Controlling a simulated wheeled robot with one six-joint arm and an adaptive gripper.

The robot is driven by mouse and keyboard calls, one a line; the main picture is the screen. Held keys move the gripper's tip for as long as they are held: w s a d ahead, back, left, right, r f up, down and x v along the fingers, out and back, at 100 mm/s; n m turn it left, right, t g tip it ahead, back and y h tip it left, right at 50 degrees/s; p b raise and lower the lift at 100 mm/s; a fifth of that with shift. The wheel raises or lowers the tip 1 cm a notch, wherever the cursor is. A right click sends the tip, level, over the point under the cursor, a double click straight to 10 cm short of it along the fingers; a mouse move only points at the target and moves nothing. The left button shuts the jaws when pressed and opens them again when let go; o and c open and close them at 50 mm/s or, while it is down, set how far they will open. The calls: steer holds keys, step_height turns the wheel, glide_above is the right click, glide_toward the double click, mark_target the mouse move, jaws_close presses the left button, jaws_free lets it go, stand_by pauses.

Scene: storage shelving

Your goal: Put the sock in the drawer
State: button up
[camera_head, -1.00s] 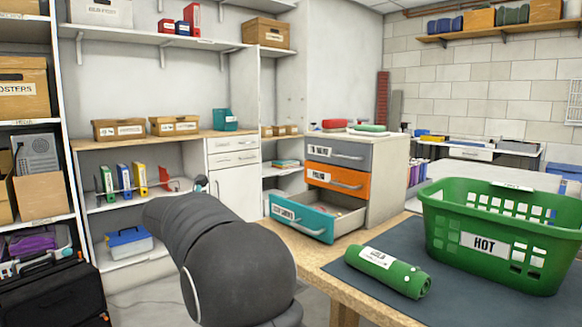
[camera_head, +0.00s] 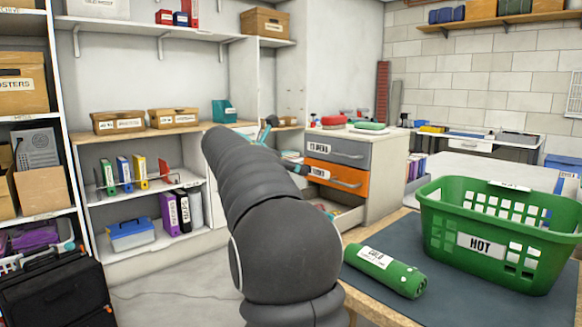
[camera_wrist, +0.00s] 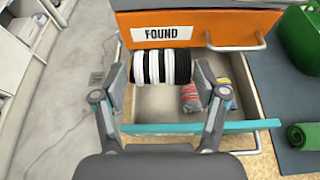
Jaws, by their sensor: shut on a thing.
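My gripper (camera_wrist: 160,77) is shut on a rolled black-and-white striped sock (camera_wrist: 162,68), held crosswise between the fingertips. In the wrist view the sock is over the left and back part of the open bottom drawer, which has a teal front (camera_wrist: 185,127). I cannot tell its height above the drawer floor. Patterned socks or cloths (camera_wrist: 193,97) lie in the drawer's right part. In the head view my arm hides the teal front and the held sock; only a bit of the drawer's inside (camera_head: 347,212) shows.
The orange drawer (camera_head: 334,177) labelled FOUND and the grey drawer (camera_head: 345,151) above are shut. A green basket (camera_head: 488,275) labelled HOT and a green roll (camera_head: 385,271) rest on the dark mat at right. Shelves with boxes stand at left.

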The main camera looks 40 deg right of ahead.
steer(key=shift+f+b, duration=2.7)
steer(key=shift+b, duration=0.25)
steer(key=o, duration=1)
steer(key=w+v, duration=0.1)
steer(key=v, duration=1.1)
steer(key=shift+s, duration=0.4)
